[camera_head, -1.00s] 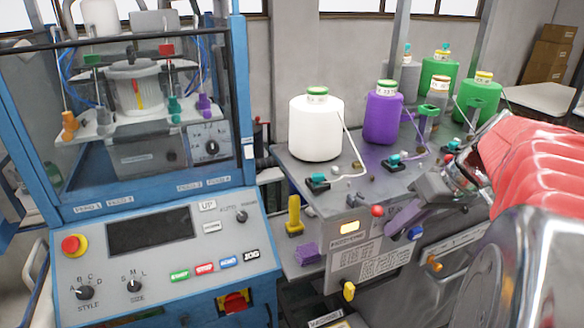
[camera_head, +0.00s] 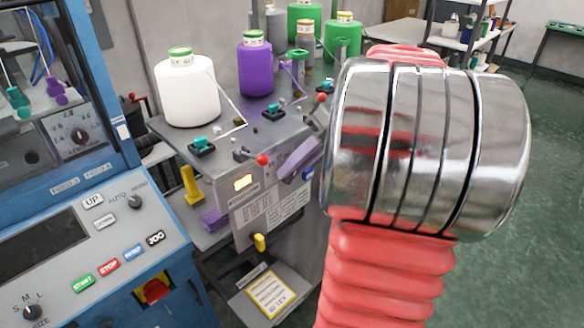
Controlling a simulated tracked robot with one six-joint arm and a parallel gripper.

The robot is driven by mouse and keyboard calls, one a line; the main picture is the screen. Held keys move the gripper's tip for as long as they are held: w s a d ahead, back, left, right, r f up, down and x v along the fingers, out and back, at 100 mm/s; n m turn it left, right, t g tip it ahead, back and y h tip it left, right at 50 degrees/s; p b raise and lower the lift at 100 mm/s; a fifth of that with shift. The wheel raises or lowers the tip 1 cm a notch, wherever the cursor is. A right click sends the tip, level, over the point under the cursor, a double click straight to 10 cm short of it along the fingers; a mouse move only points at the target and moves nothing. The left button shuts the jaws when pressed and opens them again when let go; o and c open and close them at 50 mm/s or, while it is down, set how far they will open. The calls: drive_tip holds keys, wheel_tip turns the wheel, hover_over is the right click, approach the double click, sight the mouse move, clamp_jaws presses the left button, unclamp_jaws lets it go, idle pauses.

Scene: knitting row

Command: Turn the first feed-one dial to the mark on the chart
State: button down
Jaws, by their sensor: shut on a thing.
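My gripper is not visible; my large chrome and red arm covers the right middle of the view. No dial here can be read as a feed-one dial. On the blue machine, a dark dial (camera_head: 82,135) sits on a light scale plate, a small black knob (camera_head: 133,202) is on the sloping panel, and the SIZE dial (camera_head: 33,312) is at the lower left. A yellow-bordered printed sheet (camera_head: 270,293) lies on a low grey surface. Printed papers (camera_head: 280,210) are on the front of the grey cabinet. I cannot tell which sheet is the chart, nor read any mark.
The grey cabinet carries a white yarn cone (camera_head: 187,95), a purple cone (camera_head: 255,68) and green cones (camera_head: 343,40) behind. A purple flat piece (camera_head: 300,158) sits at its edge, near a red ball knob (camera_head: 262,160). Open green floor (camera_head: 545,190) lies at the right.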

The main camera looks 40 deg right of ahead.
drive_tip(key=c, duration=1.7)
unclamp_jaws()
drive_tip(key=shift+c, duration=0.2)
drive_tip(key=shift+d, duration=0.1)
drive_tip(key=v, duration=1.3)
drive_tip(key=shift+s+d+r, duration=0.15)
drive_tip(key=shift+s+r, duration=0.05)
drive_tip(key=shift+r, duration=0.05)
drive_tip(key=shift+s, duration=0.1)
